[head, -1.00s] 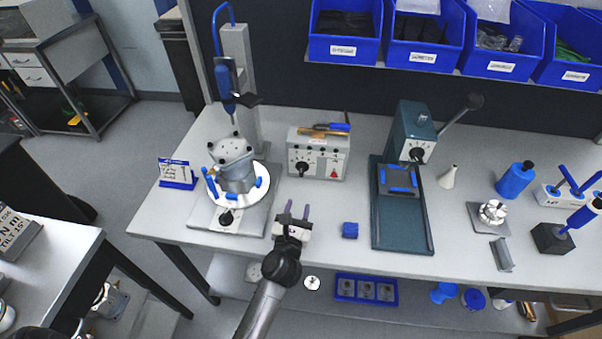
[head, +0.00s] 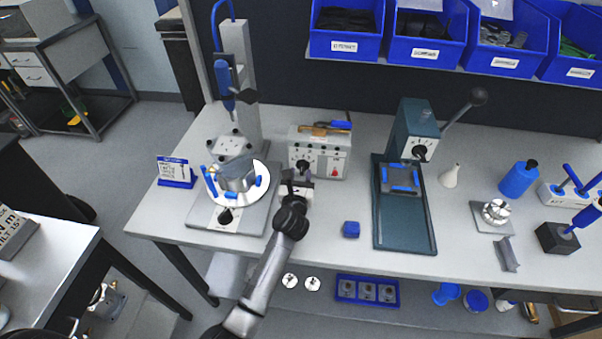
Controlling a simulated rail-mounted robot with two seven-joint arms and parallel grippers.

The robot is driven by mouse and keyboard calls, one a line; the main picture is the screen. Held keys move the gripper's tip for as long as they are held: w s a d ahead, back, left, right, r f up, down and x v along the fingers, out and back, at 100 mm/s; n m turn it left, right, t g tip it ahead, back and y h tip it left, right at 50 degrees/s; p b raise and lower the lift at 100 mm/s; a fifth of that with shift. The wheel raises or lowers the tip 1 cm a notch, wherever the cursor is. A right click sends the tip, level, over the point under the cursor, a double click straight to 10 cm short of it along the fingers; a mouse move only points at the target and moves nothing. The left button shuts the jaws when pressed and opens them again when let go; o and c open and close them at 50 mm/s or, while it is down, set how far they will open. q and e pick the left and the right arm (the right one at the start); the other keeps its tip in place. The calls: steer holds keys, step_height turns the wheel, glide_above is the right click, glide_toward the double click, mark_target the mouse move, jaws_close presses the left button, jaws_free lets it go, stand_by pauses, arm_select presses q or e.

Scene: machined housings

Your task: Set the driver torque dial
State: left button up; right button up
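A grey control box (head: 335,162) stands on the bench, left of centre, with a black dial (head: 302,165) on the left of its front face. A red mark and small knobs also show on that face. My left gripper (head: 299,174) is just in front of and below the dial, pointing at the box. Its fingers look apart, with nothing clearly held between them. Whether a finger touches the dial cannot be told. The blue driver (head: 225,82) hangs on a stand above a round fixture with a grey housing (head: 236,170). My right gripper is not in view.
A green press (head: 403,205) stands farther right. The fixture's base plate (head: 212,215) is close on the left. A blue and brass tool (head: 330,128) lies on top of the box.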

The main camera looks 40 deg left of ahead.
arm_select(q)
steer(key=shift+x, duration=1)
jaws_close()
